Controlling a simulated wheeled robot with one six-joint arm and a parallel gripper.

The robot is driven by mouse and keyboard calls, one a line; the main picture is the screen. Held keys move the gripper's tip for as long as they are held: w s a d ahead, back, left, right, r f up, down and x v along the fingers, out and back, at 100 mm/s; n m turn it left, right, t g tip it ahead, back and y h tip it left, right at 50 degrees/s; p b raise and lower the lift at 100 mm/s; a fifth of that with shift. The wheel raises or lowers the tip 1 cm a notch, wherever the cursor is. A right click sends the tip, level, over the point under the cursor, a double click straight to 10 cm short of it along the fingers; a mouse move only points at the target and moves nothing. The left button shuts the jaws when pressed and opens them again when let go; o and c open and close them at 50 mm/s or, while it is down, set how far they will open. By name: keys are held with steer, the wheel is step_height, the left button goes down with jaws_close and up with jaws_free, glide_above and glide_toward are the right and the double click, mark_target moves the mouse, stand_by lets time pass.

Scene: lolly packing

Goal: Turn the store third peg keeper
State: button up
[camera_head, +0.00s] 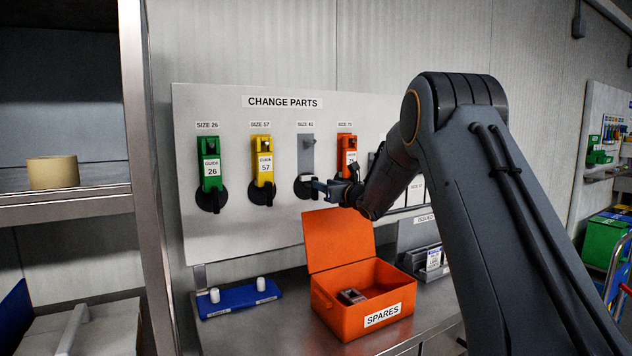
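A white board (240,225) headed CHANGE PARTS carries a row of pegs. The third peg (307,155) from the left, labelled SIZE 82 as far as I can read, shows a grey backing and no coloured guide. Its dark round keeper (302,191) is at the lower end, partly hidden by my gripper. My gripper (317,186) reaches in from the right, its tips at or just in front of this keeper. I cannot tell whether they touch it or how far apart the fingers are.
A green guide (211,171), a yellow guide (264,167) and an orange guide (346,155) hang on neighbouring pegs. An open orange SPARES box (335,301) with a small part inside stands on the bench below. A blue tray (238,298) with two white posts lies left of it.

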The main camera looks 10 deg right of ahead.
steer(key=shift+a+p+x, duration=0.1)
steer(key=shift+p+x, duration=0.5)
steer(key=shift+x, duration=1.05)
steer(key=shift+a+p+x, duration=0.15)
steer(key=shift+p+x, duration=0.45)
steer(key=shift+x, duration=1.05)
steer(key=shift+s+f, duration=0.1)
steer(key=shift+c, duration=0.4)
jaws_close()
steer(key=shift+b, duration=0.4)
steer(key=m+b, duration=0.2)
steer(key=b, duration=0.1)
steer(key=shift+d+f+m, duration=0.15)
steer(key=shift+d+m, duration=0.1)
steer(key=shift+m, duration=0.05)
steer(key=shift+w+d+m+b, duration=0.1)
steer(key=shift+d+m+b, duration=0.05)
steer(key=shift+m+b, duration=0.65)
steer(key=shift+w+d+m+b, duration=0.1)
steer(key=shift+d+m+b, duration=0.05)
steer(key=shift+m+b, duration=0.6)
